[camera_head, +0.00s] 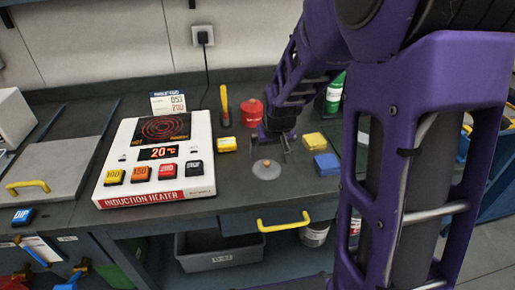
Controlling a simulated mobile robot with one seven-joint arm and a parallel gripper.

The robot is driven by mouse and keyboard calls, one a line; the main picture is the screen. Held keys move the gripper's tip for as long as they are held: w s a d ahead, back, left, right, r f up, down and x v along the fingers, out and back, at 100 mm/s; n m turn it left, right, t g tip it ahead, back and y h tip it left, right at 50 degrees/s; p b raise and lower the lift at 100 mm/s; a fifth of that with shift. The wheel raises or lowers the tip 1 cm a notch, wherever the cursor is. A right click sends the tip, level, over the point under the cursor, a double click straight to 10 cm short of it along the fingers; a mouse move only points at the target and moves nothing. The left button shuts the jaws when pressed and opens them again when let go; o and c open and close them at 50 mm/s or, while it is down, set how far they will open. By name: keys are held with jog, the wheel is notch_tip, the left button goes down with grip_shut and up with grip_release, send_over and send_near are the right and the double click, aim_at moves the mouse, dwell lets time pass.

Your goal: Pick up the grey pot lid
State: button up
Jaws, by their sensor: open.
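The grey pot lid (266,169) lies flat on the dark bench top near its front edge, right of the induction heater. It is a small round disc with a knob on top. My gripper (271,152) hangs from my purple arm just behind and above the lid. Its thin fingers are apart, with nothing visible between them. I cannot tell how high the fingertips are above the lid.
The white induction heater (200,150) stands to the left. A yellow block (227,144), a red pot (252,112), a yellow sponge (314,141) and a blue block (327,164) lie around the lid. A green bottle (334,97) stands behind. A yellow drawer handle (284,221) sticks out below.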

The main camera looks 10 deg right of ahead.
aim_at(267, 165)
jog(key=shift+x, duration=3.5)
jog(key=shift+c, duration=0.2)
jog(key=shift+s+f, duration=0.1)
jog(key=shift+s, duration=0.05)
jog(key=c, duration=1.3)
